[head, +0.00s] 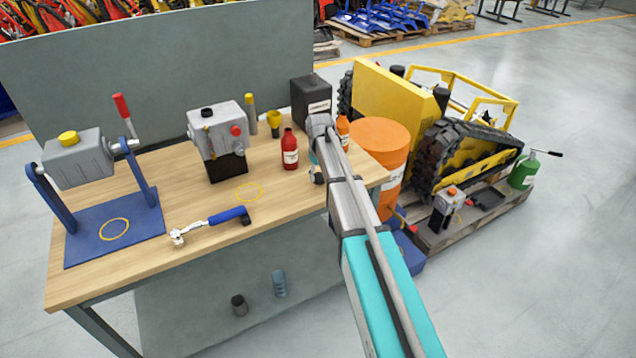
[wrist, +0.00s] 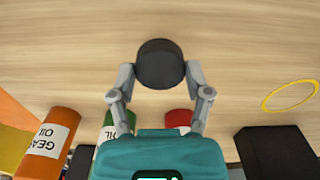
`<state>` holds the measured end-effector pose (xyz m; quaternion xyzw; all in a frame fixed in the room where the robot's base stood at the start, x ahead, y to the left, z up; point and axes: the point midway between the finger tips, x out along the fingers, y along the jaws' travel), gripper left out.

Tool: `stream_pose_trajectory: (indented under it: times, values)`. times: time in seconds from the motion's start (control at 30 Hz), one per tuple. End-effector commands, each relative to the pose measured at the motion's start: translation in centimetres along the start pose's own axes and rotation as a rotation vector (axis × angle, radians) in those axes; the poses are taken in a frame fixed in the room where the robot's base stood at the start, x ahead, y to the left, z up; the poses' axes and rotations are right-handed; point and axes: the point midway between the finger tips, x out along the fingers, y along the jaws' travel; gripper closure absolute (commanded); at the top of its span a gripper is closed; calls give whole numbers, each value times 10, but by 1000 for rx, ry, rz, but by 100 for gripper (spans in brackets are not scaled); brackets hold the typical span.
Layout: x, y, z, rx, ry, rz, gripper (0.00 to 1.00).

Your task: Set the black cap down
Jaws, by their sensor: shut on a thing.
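The black cap (wrist: 160,62) is a round dark disc in the wrist view. My gripper (wrist: 160,76) is shut on it, with one finger on each side. Pale wood of the workbench (wrist: 60,55) lies below it; the height of the cap above the wood cannot be told. A yellow ring mark (wrist: 290,95) on the wood lies to the right of the cap, apart from it. In the head view the same ring (head: 249,192) lies on the workbench (head: 190,202), left of my arm. My arm largely hides the gripper there, and I cannot make out the held cap.
Behind my gripper stand an orange bottle (wrist: 50,140), a green bottle (wrist: 108,130) and a red bottle (head: 290,150). A grey unit (head: 217,130) on a black base stands behind the ring. A blue-handled tool (head: 215,222) lies in front. Bare wood surrounds the ring.

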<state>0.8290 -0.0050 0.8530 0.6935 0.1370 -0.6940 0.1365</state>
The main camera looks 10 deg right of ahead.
Motion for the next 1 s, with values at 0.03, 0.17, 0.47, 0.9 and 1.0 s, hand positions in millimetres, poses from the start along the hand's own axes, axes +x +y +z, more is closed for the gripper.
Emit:
stream_pose_trajectory:
  times: [0.03, 0.17, 0.47, 0.9, 1.0]
  values:
    - [9, 0, 0, 0, 0, 0, 82]
    - [17, 0, 0, 0, 0, 0, 82]
    - [19, -1, 0, -1, 0, 0, 82]
    - [22, -1, 0, -1, 0, 0, 16]
    - [22, -1, 0, -1, 0, 0, 1]
